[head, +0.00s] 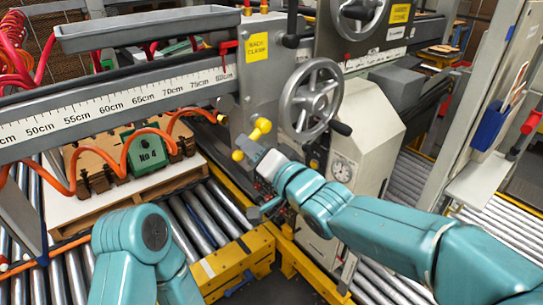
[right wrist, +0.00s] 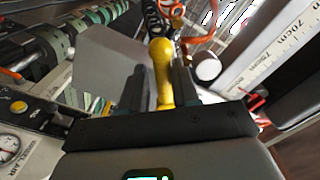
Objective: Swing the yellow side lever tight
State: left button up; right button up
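A spoked handwheel (head: 311,100) and a pressure gauge (head: 342,170) are close to the right gripper. The ruler beam (head: 110,97) runs left. Below it, a green No 4 block (head: 143,151) stands on a pallet over rollers (head: 200,218). A yellow frame (head: 237,262) lies below.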

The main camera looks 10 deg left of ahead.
jog(key=w+d+f+n+b, duration=0.2)
jog(key=w+d+n+b, duration=0.15)
jog(key=n, duration=0.75)
jog(key=b+v, duration=0.1)
jog(key=v, duration=0.7)
jog(key=shift+s+b, duration=0.4)
